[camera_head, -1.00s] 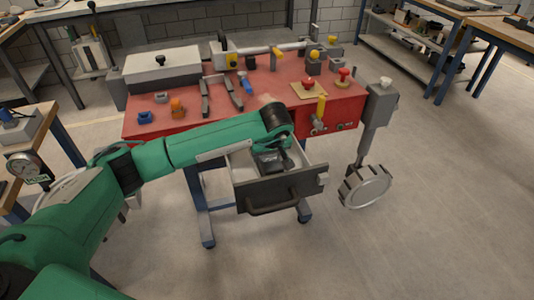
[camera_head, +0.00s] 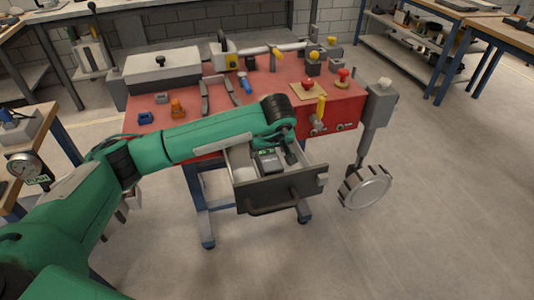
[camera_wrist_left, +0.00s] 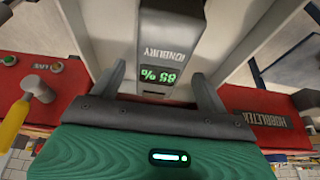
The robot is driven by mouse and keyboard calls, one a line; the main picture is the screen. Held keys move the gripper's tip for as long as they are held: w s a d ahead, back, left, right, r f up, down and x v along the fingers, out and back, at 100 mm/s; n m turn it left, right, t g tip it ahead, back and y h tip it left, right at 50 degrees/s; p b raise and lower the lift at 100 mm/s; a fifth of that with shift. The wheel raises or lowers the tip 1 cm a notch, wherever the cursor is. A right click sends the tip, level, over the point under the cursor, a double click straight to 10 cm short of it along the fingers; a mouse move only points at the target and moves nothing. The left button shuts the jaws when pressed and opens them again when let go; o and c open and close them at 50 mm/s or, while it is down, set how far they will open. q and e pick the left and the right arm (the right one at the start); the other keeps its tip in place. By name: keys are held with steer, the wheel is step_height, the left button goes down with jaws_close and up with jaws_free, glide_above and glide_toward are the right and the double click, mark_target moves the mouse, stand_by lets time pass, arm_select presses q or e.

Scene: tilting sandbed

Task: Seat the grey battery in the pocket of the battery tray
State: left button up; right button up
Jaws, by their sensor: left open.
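The grey battery (camera_head: 267,163) is a dark block inside the open drawer (camera_head: 282,192) of the red bench. In the left wrist view the battery (camera_wrist_left: 172,30) shows the name IONBURY and a green percent display. My right gripper is out of view.
The red bench top (camera_head: 190,110) carries a white lidded box (camera_head: 163,70), a blue-handled tool (camera_head: 245,82) and a red knob on a board (camera_head: 309,88). A round grey wheel (camera_head: 365,187) hangs at the right. Floor in front is clear.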

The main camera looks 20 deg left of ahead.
arm_select(q)
steer(key=v, duration=0.8)
steer(key=shift+r, duration=0.3)
